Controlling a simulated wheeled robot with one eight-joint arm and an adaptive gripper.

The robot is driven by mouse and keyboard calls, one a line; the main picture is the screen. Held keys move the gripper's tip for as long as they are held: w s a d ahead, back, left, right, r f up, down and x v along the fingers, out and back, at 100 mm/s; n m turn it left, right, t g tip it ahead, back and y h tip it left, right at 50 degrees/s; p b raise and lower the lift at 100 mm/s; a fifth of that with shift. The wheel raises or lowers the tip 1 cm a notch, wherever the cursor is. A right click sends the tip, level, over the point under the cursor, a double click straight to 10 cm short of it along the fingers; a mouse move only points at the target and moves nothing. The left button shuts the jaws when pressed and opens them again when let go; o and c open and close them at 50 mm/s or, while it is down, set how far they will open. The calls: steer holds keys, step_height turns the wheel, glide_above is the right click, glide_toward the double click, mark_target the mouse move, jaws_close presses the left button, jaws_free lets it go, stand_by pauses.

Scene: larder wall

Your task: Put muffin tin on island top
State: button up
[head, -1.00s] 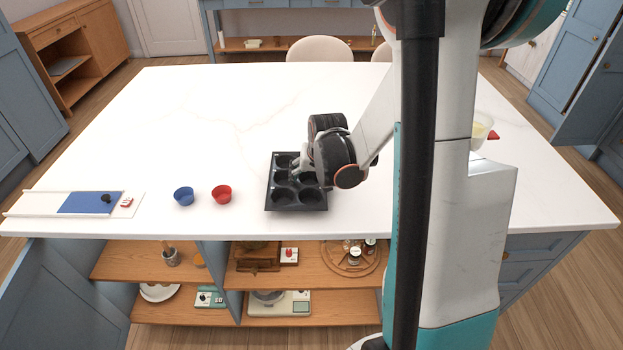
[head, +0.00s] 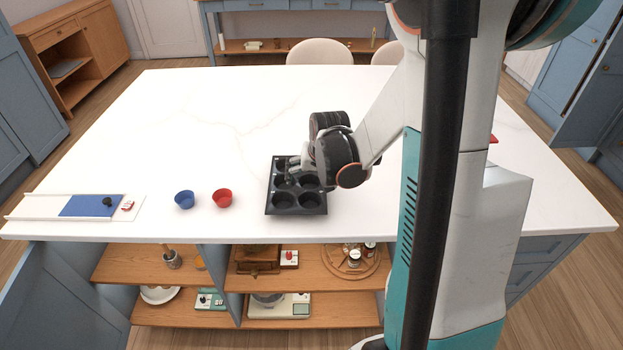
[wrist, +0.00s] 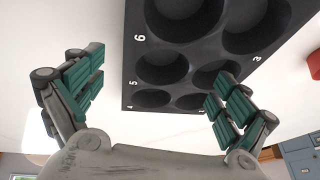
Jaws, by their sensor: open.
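The dark muffin tin (head: 297,211) lies on the white island top (head: 180,120), near its front edge and right of two small cups. Its numbered cups and rim also show in the wrist view (wrist: 131,70). My gripper (wrist: 162,68) is open at the tin's upper part. In the wrist view its left finger is beside the tin's edge over white surface, and its right finger overlaps the tin's cups. I cannot tell whether either finger touches the tin. In the head view my wrist hides the tin's upper right corner.
A blue cup (head: 184,199) and a red cup (head: 222,198) stand left of the tin. A white board with a blue panel (head: 90,205) lies at the far left. My arm hides much of the right side. The middle and back left of the top are clear.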

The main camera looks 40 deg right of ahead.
steer(key=p+v, duration=0.3)
steer(key=v, duration=0.7)
steer(key=shift+f, duration=0.1)
